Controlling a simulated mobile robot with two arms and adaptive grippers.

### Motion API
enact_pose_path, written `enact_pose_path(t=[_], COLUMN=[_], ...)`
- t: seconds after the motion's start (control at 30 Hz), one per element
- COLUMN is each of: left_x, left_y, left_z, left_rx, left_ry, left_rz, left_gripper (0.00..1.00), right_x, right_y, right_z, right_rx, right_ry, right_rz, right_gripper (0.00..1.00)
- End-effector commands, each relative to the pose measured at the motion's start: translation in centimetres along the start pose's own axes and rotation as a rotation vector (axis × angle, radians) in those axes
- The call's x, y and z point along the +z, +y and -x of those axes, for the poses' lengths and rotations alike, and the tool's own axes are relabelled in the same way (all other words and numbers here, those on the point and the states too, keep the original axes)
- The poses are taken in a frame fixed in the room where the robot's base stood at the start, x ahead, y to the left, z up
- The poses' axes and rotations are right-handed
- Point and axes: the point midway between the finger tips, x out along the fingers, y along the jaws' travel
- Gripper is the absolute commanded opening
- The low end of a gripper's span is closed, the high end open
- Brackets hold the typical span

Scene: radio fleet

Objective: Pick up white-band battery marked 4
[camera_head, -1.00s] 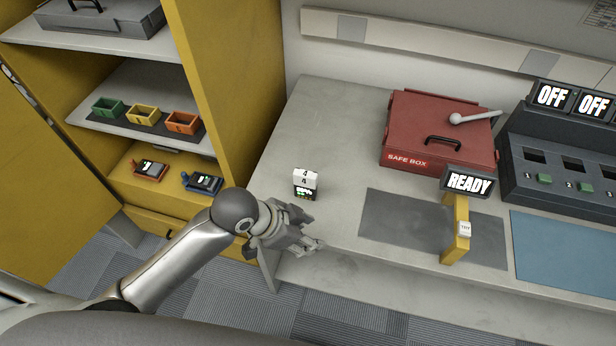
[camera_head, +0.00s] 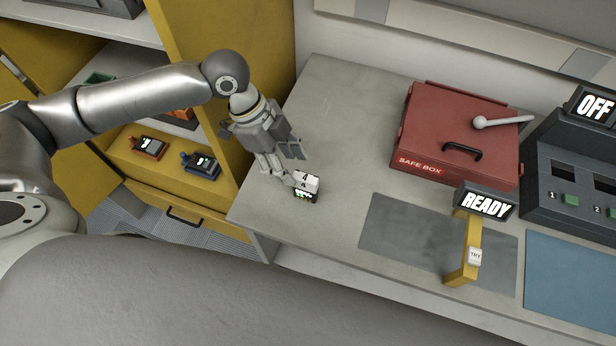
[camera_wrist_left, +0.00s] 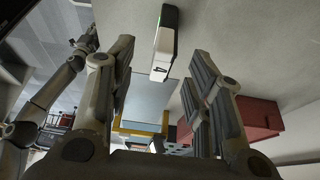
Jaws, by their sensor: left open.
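The white-band battery marked 4 (camera_head: 306,186) stands on the left part of the grey table, with a white top and a dark lower body with green lights. My left gripper (camera_head: 287,165) is open beside it, just to its upper left, fingers pointing down toward the table. In the left wrist view the battery (camera_wrist_left: 163,45) shows its 4 beyond the open fingers, lined up with the gap between them. Whether a finger touches it is unclear. An arm that appears to be my right one shows at the left of the wrist view; its gripper (camera_wrist_left: 86,42) is too small to read.
A red safe box (camera_head: 455,140) stands at the back of the table. A yellow tester post (camera_head: 463,250) with a READY display (camera_head: 486,204) stands at a grey mat (camera_head: 400,235). A dark charger (camera_head: 575,170) is at right. A yellow shelf (camera_head: 205,40) stands close to my left arm.

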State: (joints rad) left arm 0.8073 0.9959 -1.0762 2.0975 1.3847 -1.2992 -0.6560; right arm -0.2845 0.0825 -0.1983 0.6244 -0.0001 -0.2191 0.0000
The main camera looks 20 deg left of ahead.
Motion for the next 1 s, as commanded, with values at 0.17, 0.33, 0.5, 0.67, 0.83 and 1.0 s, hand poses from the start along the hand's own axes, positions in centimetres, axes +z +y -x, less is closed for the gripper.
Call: enact_pose_path(t=[0.17,0.33,0.5,0.67,0.83,1.0], left_x=[-0.1,-0.1,-0.3,-0.4,-0.3,-0.3], left_y=[0.1,0.0,-0.4,-0.7,-0.7,-0.7], left_z=[-2.9,-4.2,-6.0,-8.2,-9.3,-9.4], left_rx=[0.004,0.001,0.004,0.003,0.001,0.0], left_ry=[0.001,0.0,0.0,0.001,0.0,0.0], left_rz=[0.0,-0.001,0.0,0.001,0.0,-0.001], left_gripper=[0.46,0.46,0.46,0.46,0.46,0.46], right_x=[1.9,2.7,1.8,0.9,0.8,0.9], right_y=[-0.6,-0.9,-0.8,-0.7,-0.7,-0.6], right_z=[0.5,0.7,1.5,2.0,2.1,2.1], right_rx=[-0.007,-0.011,-0.01,-0.009,-0.008,-0.008], right_ry=[-0.026,-0.039,-0.028,-0.014,-0.013,-0.014], right_rz=[0.0,0.001,0.001,0.001,0.001,0.0], right_gripper=[0.35,0.35,0.35,0.35,0.35,0.35])
